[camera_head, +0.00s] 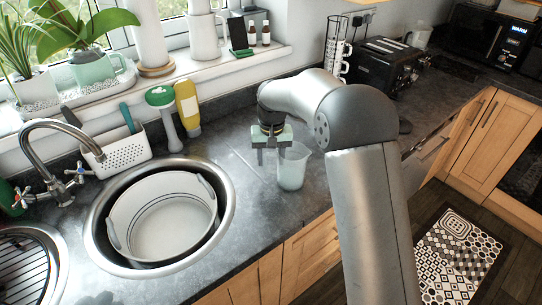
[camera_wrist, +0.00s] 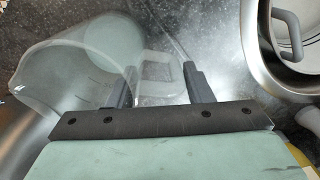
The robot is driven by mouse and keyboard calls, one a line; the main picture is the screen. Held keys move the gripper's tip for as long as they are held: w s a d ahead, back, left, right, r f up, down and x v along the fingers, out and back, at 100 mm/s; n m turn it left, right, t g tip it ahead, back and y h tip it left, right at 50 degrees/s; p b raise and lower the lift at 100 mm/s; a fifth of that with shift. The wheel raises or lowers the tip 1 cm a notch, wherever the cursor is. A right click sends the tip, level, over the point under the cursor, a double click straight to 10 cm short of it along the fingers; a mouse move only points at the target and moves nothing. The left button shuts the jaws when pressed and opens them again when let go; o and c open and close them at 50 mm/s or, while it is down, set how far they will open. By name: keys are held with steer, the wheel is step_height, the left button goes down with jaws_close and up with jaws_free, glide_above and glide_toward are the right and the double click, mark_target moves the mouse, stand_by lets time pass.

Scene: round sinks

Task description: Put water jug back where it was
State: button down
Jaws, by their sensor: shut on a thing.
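The water jug (camera_head: 292,168) is clear and upright, over the dark countertop right of the round sink. I cannot tell whether its base touches the counter. My gripper (camera_head: 270,156) is at the jug's left side, pointing down. In the wrist view the jug (camera_wrist: 75,68) fills the left, with its open rim towards the camera. The jug's handle (camera_wrist: 156,72) lies between the two dark fingers of my gripper (camera_wrist: 160,82), which is shut on it. The fingertips are partly seen through or against the clear handle.
The round sink (camera_head: 226,215) holds a white tub (camera_head: 160,222). A white caddy (camera_head: 124,152), a green-topped brush (camera_head: 160,97) and a yellow bottle (camera_head: 188,105) stand behind it. A mug rack (camera_head: 334,45) and black toaster (camera_head: 382,65) stand at the back right. Countertop left of the jug is clear.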

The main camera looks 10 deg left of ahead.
steer(key=shift+f, duration=0.15)
steer(key=c, duration=0.7)
jaws_free()
step_height(320, 180, up, 11)
steer(key=shift+r+b, duration=0.15)
steer(key=shift+b, duration=0.5)
steer(key=shift+d+r, duration=0.2)
steer(key=shift+r, duration=0.4)
